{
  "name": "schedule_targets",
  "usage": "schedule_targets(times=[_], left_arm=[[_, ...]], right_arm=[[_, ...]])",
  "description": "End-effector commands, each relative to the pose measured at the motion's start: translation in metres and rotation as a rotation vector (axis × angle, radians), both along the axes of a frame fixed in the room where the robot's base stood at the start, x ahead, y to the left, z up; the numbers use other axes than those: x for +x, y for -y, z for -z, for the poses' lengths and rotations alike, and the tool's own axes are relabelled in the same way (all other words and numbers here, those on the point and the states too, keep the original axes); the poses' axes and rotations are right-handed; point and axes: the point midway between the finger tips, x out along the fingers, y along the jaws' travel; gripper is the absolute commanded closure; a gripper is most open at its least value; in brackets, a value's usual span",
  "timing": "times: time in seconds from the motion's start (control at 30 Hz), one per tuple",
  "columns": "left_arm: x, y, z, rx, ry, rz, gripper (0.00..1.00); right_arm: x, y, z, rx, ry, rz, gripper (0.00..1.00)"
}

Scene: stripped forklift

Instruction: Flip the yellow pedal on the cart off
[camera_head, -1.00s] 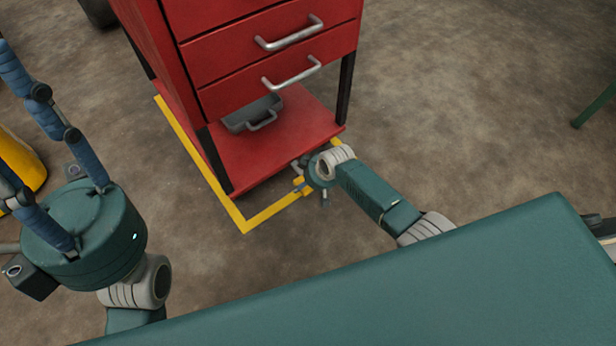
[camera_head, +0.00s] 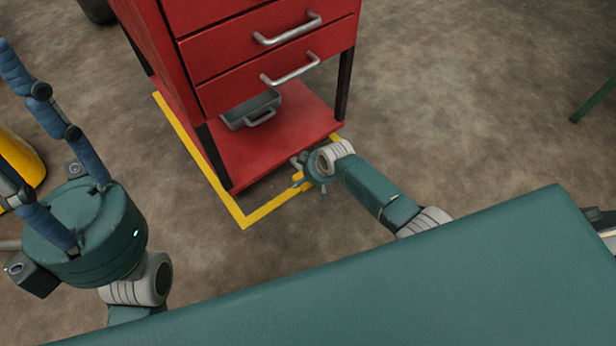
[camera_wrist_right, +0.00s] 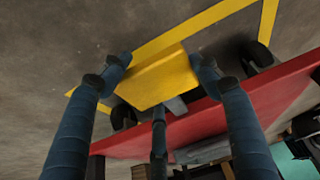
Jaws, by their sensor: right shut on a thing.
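The red cart (camera_head: 270,150) stands on the floor with a yellow frame (camera_head: 262,211) around its base. The yellow pedal (camera_wrist_right: 160,78) shows clearly in the right wrist view, at the cart's lower edge beside the yellow frame. My right gripper (camera_wrist_right: 160,82) is shut on the pedal, with blue fingers at its two sides and a third finger below it in the picture. In the head view my right gripper (camera_head: 302,172) is at the cart's front lower edge and its hand hides most of the pedal. My left gripper (camera_head: 40,130) is open and empty at the left, apart from the cart.
A grey bin (camera_head: 250,110) sits on the cart's bottom shelf, under drawers with metal handles. A large green surface (camera_head: 400,270) fills the lower right foreground. A yellow object (camera_head: 20,162) stands at the left edge. The floor right of the cart is clear.

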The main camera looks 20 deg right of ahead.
Motion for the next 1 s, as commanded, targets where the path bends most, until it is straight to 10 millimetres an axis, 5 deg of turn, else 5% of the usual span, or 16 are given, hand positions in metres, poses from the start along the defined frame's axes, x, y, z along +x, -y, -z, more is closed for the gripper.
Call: schedule_targets(times=[0.03,0.4,0.43,0.57,1.0], left_arm=[[0.0,0.0,-0.0005,0.0,-0.001,0.0,0.62],[-0.0005,-0.0004,-0.0001,-0.001,-0.003,0.0,0.62],[-0.0005,-0.0004,-0.0001,-0.001,-0.003,0.0,0.62],[-0.0004,-0.0003,0.0,-0.001,-0.003,0.0,0.62],[-0.0003,-0.0009,-0.0001,-0.001,-0.001,-0.002,0.62]], right_arm=[[0.0144,0.0082,-0.0116,-0.012,0.035,-0.001,0.85],[0.0144,0.0082,-0.0119,-0.013,0.034,-0.001,0.85],[0.0145,0.0082,-0.0119,-0.013,0.034,-0.001,0.36],[0.0141,0.0074,-0.0117,-0.01,0.033,0.0,0.11],[0.0052,0.0044,-0.0122,-0.005,0.019,0.0,0.11]])
